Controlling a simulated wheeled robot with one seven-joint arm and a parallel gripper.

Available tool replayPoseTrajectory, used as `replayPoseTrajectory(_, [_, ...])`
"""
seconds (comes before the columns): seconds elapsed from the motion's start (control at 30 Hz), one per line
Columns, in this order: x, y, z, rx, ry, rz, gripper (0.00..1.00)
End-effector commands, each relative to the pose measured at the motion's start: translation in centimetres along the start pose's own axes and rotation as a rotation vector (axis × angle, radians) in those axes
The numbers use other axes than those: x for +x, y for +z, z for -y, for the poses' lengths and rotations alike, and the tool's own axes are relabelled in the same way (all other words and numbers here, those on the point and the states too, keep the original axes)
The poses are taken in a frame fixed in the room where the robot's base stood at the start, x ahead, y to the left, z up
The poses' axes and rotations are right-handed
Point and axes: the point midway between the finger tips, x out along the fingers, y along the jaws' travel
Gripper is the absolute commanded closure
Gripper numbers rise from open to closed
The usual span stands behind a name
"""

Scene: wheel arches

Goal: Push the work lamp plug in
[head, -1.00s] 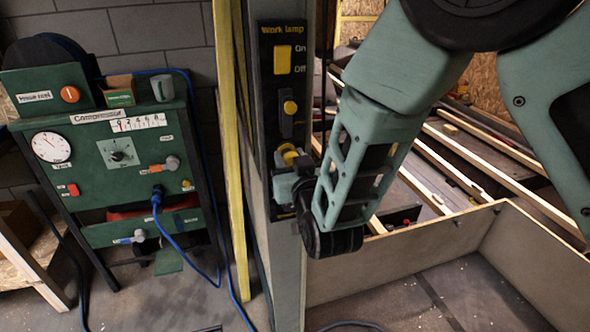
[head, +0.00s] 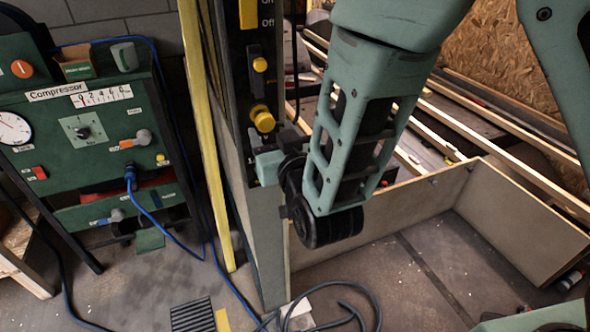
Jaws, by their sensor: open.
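The work lamp panel (head: 237,55) is a black strip on the upright post, cut off at the top of the head view. It bears part of a yellow switch marked Off, a yellow knob (head: 260,65) on a black slide and, lower down, a round yellow part (head: 262,118) that sticks out. I cannot tell whether this lower part is the plug. My gripper (head: 266,166) is just below it, close to the post's face and pointing left. Its jaws are open; my wrist partly hides them. I see nothing held between them, and cannot tell whether they touch the post.
The green compressor stand (head: 85,130) with a blue hose is at left. A yellow board (head: 200,130) runs along the post. A dark cable (head: 345,305) lies looped on the floor by the post's foot. A low-walled wooden bay (head: 385,230) with open floor is at right.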

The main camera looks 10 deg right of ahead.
Motion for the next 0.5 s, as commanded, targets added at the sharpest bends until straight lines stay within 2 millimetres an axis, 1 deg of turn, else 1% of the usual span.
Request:
replayPoseTrajectory(0.03, [-1.2, 0.3, 0.1, 0.001, -0.003, 0.001, 0.45])
replayPoseTrajectory(0.1, [-2.6, 0.3, 0.1, 0.001, -0.002, 0.0, 0.45])
replayPoseTrajectory(0.27, [-5.7, 0.2, 0.1, 0.001, -0.003, 0.0, 0.45])
replayPoseTrajectory(0.33, [-5.9, -0.5, 0.0, -0.001, 0.002, 0.003, 0.45])
replayPoseTrajectory(0.5, [-6.2, -0.5, 0.1, 0.0, 0.005, 0.005, 0.45])
